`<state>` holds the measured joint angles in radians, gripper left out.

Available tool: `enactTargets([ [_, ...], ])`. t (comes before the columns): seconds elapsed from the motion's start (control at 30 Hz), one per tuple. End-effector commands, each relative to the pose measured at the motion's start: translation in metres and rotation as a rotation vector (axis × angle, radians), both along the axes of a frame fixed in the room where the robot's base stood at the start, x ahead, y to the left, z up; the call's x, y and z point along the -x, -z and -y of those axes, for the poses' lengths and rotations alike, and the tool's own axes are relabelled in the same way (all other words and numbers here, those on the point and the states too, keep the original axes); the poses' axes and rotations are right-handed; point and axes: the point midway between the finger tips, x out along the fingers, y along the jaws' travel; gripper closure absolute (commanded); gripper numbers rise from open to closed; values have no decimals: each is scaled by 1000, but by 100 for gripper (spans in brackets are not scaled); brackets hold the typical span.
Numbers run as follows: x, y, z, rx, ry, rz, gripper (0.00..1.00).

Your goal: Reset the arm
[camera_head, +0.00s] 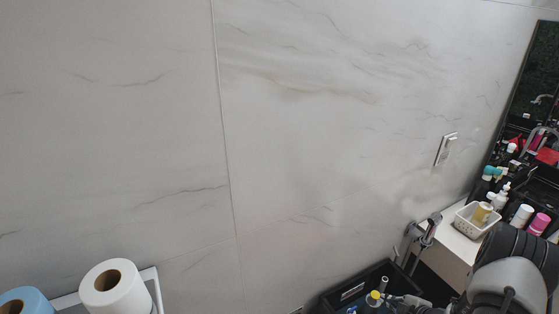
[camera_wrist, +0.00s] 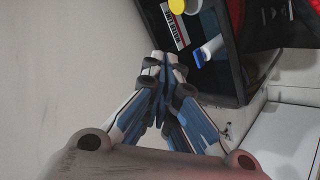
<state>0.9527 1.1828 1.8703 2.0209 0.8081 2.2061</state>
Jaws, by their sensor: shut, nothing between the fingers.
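My gripper (camera_wrist: 164,62) shows in the wrist view with its two fingers together at the tips and nothing between them. The tips are beside the near left corner of a dark bin (camera_wrist: 240,85), seen from above; I cannot tell the height gap. In the head view my arm (camera_head: 505,280) rises at the lower right, and the gripper end is low in the picture by the same dark bin (camera_head: 336,296), partly cut off by the bottom edge.
The bin holds a yellow-capped item (camera_head: 374,298) and a blue-and-white item (camera_wrist: 208,50). A white counter (camera_head: 455,245) at right carries a basket (camera_head: 465,226) and several bottles. Paper rolls (camera_head: 115,288) stand lower left. The marble wall (camera_head: 300,130) is mostly bare.

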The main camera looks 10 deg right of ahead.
Motion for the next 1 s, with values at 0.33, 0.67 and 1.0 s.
enactTargets([
  [0.33, -55, -133, -85, 446, -685, 170, 100],
  [0.67, -27, -286, -243, 1196, -1733, 546, 100],
  [1.0, 89, -367, -335, -1535, 2122, -834, 100],
])
